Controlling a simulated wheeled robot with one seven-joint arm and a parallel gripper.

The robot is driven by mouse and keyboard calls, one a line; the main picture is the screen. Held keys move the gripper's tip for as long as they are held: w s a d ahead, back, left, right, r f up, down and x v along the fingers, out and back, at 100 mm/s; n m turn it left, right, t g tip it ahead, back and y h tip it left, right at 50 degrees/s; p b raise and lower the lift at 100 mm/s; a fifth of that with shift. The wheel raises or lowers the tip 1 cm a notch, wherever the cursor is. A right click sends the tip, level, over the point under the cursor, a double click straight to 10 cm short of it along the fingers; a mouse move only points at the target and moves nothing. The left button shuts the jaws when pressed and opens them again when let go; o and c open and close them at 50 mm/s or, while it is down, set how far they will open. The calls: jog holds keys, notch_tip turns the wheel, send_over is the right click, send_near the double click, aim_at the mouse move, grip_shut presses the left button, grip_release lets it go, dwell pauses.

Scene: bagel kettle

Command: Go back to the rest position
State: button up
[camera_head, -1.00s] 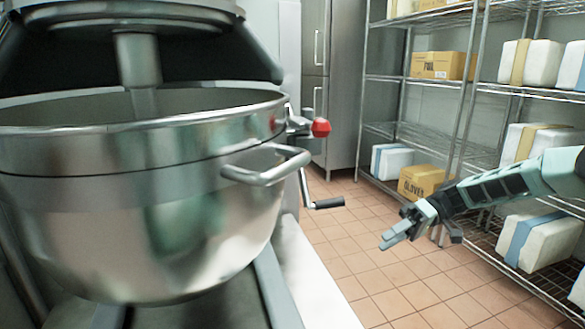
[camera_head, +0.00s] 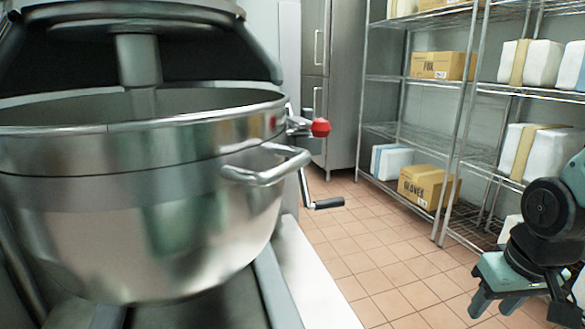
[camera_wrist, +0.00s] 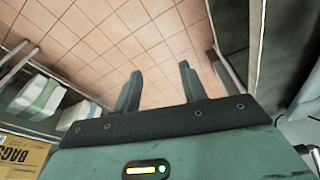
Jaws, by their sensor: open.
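My gripper (camera_wrist: 160,85) shows in the wrist view with its two fingers apart and nothing between them. Tiled floor lies beyond the fingertips.
A red knob (camera_head: 320,127) and a black-handled crank (camera_head: 328,203) stick out right of the bowl. Wire shelving (camera_head: 465,140) with boxes stands at the right, a GLOVES box (camera_head: 428,186) low on it. The tiled floor (camera_head: 390,265) between is clear.

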jog(key=s+a+r+n+g+p, duration=0.1)
jog(key=s+a+r+p, duration=0.3)
jog(key=r+p, duration=0.5)
jog(key=s+a+r+n+p, duration=0.4)
jog(key=a+r+p, duration=0.4)
jog(key=r+p, duration=0.2)
jog(key=s+a+r+n+g+p, duration=0.1)
jog(key=s+a+r+p, duration=0.4)
jog(key=r+p, duration=0.5)
notch_tip(320, 180, up, 2)
jog(key=shift+s+a+r+n+g+y, duration=0.2)
jog(key=shift+s+a+n+g+y, duration=0.15)
jog(key=shift+a+n, duration=0.3)
jog(key=shift+c, duration=0.6)
